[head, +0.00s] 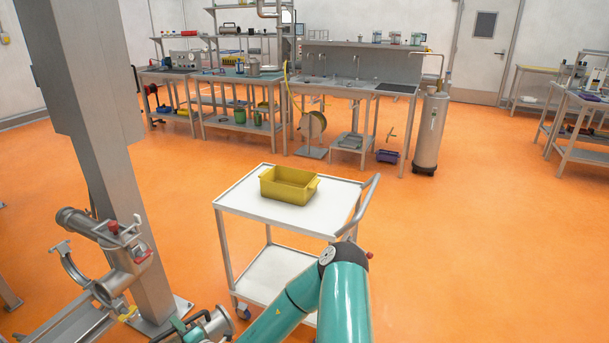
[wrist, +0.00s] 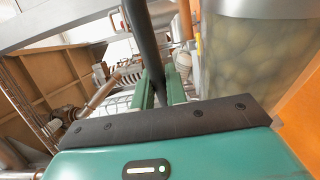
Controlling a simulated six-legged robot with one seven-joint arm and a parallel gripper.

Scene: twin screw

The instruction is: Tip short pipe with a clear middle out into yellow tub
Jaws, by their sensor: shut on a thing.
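The yellow tub (head: 290,197) stands upright and open on the white top of a cart, in the middle of the head view. My gripper (wrist: 158,88) shows in the wrist view with its green fingers closed on a dark bar, which looks like the handle of the short pipe. The short pipe (wrist: 250,55), with a see-through middle and a metal rim, fills the right of that view beside the fingers. In the head view its metal end (head: 217,323) shows at the bottom edge, left of my teal arm and well short of the tub.
The white cart (head: 240,206) has a handle on its right and a lower shelf. A grey post (head: 110,170) and steel pipework (head: 115,262) stand at the left. Benches (head: 240,125) line the back. Orange floor around the cart's right side is clear.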

